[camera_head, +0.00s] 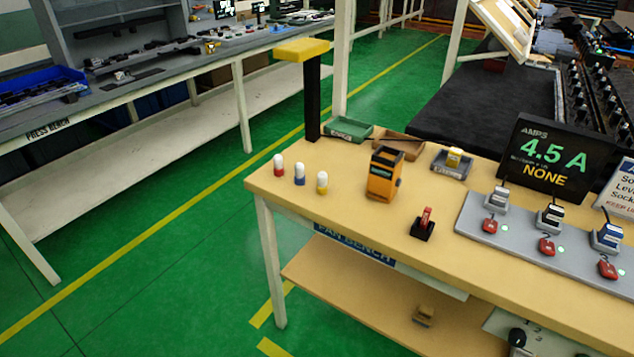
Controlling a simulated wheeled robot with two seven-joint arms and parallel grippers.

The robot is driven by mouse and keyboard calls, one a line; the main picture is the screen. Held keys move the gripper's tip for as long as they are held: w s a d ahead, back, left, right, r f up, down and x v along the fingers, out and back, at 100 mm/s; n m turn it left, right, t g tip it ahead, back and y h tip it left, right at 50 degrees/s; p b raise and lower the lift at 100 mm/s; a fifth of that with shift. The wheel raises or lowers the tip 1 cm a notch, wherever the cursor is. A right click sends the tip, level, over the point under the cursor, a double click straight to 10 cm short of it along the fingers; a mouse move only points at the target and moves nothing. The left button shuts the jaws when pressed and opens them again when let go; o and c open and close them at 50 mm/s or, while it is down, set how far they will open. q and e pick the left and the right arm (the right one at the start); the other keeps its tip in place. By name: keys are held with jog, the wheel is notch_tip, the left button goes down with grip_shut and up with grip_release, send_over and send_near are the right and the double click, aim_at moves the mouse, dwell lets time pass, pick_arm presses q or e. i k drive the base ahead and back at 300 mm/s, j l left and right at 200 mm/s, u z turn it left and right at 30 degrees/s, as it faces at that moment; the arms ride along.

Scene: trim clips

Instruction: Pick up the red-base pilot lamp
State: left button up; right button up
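The red-base pilot lamp (279,166) stands upright near the left end of the tan fan bench (330,200). It has a white rounded top and a red lower part. A blue-base lamp (299,174) and a yellow-base lamp (322,182) stand in a row to its right, apart from it. Neither of my grippers shows in the head view.
An orange device (384,173) and a red switch on a black base (424,224) stand right of the lamps. Behind are a black post with a yellow top (303,50), a green tray (348,130) and a display (552,157). Green floor lies left.

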aim_at(279, 168)
jog(key=i+j+z, duration=0.15)
jog(key=z, duration=0.3)
jog(key=i+j+z, duration=0.1)
jog(key=j+z, duration=0.4)
